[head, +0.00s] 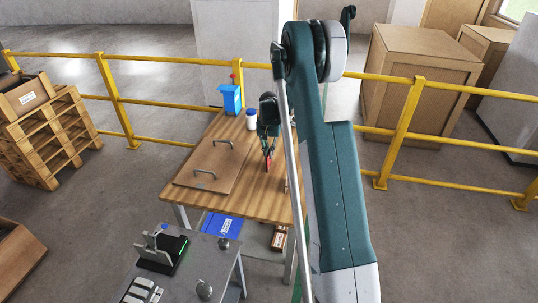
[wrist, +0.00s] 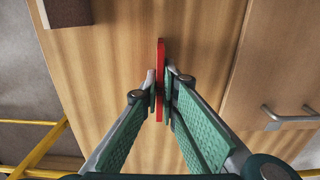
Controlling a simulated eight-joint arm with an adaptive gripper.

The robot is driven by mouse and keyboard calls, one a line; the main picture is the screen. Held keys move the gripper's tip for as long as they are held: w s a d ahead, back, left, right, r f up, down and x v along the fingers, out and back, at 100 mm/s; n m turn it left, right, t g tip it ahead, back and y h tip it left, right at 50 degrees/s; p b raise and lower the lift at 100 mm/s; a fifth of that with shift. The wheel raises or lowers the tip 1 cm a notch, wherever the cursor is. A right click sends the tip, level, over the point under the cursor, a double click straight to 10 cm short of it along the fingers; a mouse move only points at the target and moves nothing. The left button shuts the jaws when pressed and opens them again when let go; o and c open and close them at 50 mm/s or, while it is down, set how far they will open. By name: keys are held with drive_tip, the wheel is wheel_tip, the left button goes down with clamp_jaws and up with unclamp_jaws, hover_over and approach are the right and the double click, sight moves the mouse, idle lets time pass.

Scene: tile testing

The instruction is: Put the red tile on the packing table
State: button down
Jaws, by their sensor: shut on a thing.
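The red tile (wrist: 161,58) is held on edge between my gripper's fingers in the wrist view. It also shows as a small red patch (head: 268,165) in the head view. My gripper (wrist: 160,90) is shut on the tile, with one finger on each side. In the head view my gripper (head: 268,150) is over the right part of a wood-topped table (head: 250,186), which looks like the packing table. The table top (wrist: 110,80) fills the wrist view's middle. I cannot tell whether the tile's lower edge touches it.
A brown board (head: 207,168) with two handles covers the table's left part. A blue container (head: 231,98) and a white jar (head: 252,120) stand at the back. A grey bench (head: 205,262) with a device (head: 162,250) is in front. Yellow railing (head: 180,143) runs behind.

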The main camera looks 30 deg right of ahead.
drive_tip(key=c, duration=2.6)
unclamp_jaws()
drive_tip(key=shift+f, duration=0.1)
wheel_tip(320, 180, up, 12)
drive_tip(key=shift+r+p, duration=0.15)
drive_tip(key=shift+p, duration=0.95)
drive_tip(key=shift+r, duration=0.1)
